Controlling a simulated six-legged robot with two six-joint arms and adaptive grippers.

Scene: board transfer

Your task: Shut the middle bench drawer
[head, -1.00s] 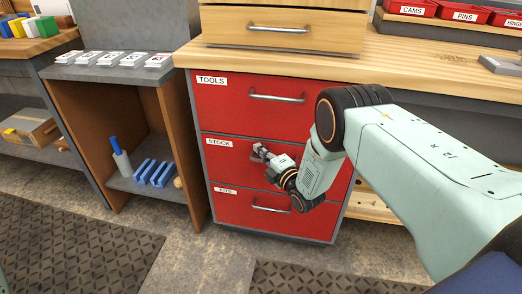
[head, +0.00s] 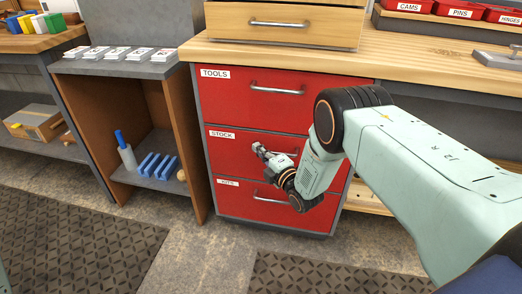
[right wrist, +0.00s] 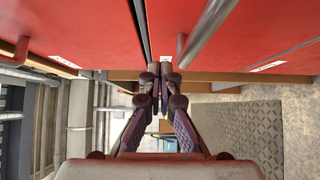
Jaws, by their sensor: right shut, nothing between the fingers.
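The middle bench drawer (head: 232,155) has a red front labelled STOCK, between the TOOLS drawer (head: 225,95) above and the KITS drawer (head: 232,203) below. In the head view its front looks about in line with the others; I cannot tell whether a small gap is left. My left gripper is not in view.
A wooden drawer box (head: 300,12) stands on the bench top (head: 440,62). To the left is an open grey-topped shelf unit (head: 120,68) with blue blocks and a bottle inside. Red bins (head: 459,12) are at the back right. Dark mats (head: 320,275) lie on the floor.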

